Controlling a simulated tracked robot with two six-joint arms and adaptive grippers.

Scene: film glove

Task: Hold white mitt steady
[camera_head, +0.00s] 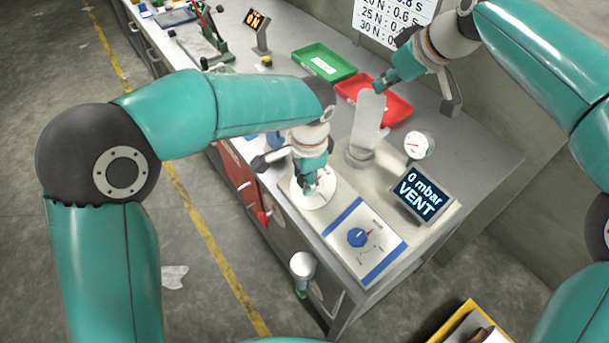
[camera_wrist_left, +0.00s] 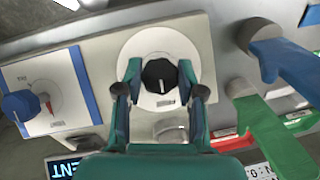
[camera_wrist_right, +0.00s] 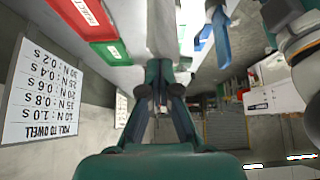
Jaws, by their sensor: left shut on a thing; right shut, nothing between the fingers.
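The white mitt (camera_head: 369,118) stands upright and pale on a round grey post (camera_head: 360,153) at the middle of the bench. My left gripper (camera_head: 311,183) is shut on a black knob (camera_wrist_left: 160,76) at the centre of a round white dial plate (camera_wrist_left: 140,97). My right gripper (camera_head: 379,86) is shut and empty, with its tips at the upper edge of the mitt; I cannot tell whether they touch. It also shows closed in the right wrist view (camera_wrist_right: 163,96).
A display (camera_head: 421,194) reads 0 mbar VENT beside a round gauge (camera_head: 418,145). A blue-knob panel (camera_head: 358,238) lies at the near end. Red (camera_head: 394,108) and green (camera_head: 324,63) trays are behind. Blue (camera_wrist_left: 290,68) and green (camera_wrist_left: 270,135) upright things stand close to my left gripper.

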